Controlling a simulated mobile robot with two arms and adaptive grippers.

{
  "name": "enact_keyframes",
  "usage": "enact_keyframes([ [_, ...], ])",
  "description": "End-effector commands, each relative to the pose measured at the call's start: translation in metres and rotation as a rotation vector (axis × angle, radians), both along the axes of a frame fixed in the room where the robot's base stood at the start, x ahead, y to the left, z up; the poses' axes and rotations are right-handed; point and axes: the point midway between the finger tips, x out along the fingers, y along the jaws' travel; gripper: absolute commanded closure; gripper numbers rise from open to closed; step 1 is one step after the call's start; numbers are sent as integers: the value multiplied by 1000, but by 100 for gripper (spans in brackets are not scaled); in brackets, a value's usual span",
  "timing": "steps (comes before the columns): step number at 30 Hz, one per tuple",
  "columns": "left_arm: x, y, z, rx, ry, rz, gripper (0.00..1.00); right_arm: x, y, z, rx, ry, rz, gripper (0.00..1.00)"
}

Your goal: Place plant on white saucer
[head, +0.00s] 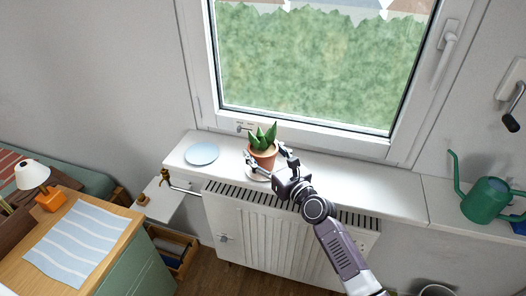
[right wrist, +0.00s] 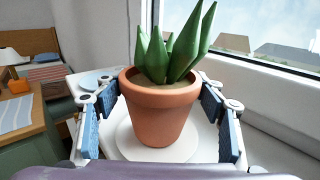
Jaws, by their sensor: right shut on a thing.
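The plant (head: 263,152), green spiky leaves in a terracotta pot, is at the windowsill. In the right wrist view the pot (right wrist: 160,105) stands upright between the blue finger pads. My right gripper (head: 266,157) has one finger on each side of the pot and is shut on it. The white saucer (head: 256,174) shows under the pot, partly hidden by the pot and gripper. In the right wrist view the white saucer (right wrist: 124,140) spreads around the pot's base. I cannot tell whether the pot touches it. My left gripper is out of view.
A light blue plate (head: 202,153) lies on the sill (head: 345,188) to the left. A green watering can (head: 485,200) stands far right. The window is behind the plant, the radiator (head: 265,232) below. A desk with a lamp (head: 33,174) is at left.

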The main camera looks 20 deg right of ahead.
Motion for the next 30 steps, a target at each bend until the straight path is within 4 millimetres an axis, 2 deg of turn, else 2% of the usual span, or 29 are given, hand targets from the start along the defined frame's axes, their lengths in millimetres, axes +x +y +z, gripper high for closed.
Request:
enact_keyframes([
  [1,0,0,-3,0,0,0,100,1,0,-1,1,-5,-1,80],
  [2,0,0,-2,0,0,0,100,0,0,-2,0,0,0,33],
  [6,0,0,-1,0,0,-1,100,0,0,-2,0,1,0,19],
  [17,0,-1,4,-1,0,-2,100,0,0,4,0,0,0,19],
  [23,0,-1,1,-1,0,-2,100,-31,-7,0,0,3,0,19],
  [30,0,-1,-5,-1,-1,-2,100,-81,-20,-1,0,3,0,19],
])
